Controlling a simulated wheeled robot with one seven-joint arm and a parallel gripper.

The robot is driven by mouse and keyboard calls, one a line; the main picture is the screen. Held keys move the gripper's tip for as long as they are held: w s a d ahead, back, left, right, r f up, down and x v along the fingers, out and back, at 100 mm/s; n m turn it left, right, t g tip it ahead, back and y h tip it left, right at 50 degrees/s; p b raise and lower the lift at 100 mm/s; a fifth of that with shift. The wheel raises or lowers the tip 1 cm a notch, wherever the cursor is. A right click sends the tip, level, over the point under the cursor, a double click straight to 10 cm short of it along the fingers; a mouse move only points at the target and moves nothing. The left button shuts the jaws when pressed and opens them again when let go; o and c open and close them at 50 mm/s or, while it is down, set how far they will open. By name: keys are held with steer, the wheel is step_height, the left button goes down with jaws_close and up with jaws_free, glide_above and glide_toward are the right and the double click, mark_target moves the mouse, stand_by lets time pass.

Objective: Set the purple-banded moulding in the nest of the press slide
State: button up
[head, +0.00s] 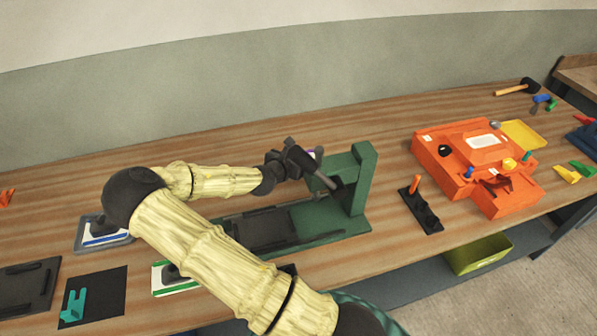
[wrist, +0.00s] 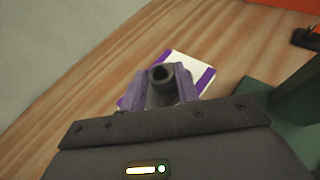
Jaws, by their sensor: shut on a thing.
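The purple-banded moulding (wrist: 197,70) is a white plate with purple edge bands and a dark hollow boss. My gripper (wrist: 162,85) is shut on that boss in the wrist view. In the head view only a small white and purple bit of the moulding (head: 313,153) shows past my gripper (head: 312,166), which hides the rest. The green press (head: 360,180) stands just right of my gripper. Its dark slide (head: 258,229) lies on the green base, in front and to the left. My arm partly covers the slide, and the moulding is apart from it.
A blue-banded moulding (head: 118,236) and a green-banded one (head: 160,284) lie at the left, near my arm. A teal bracket (head: 73,303) sits on a black mat (head: 105,290). A large orange fixture (head: 440,150) and a black stand (head: 420,213) are at the right.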

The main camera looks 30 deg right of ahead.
steer(key=shift+f, duration=1.6)
steer(key=shift+f+p, duration=0.35)
steer(key=shift+f, duration=1.6)
steer(key=o, duration=1.1)
steer(key=shift+f, duration=0.1)
steer(key=shift+o, duration=0.2)
steer(key=b+v, duration=0.2)
steer(key=v, duration=1)
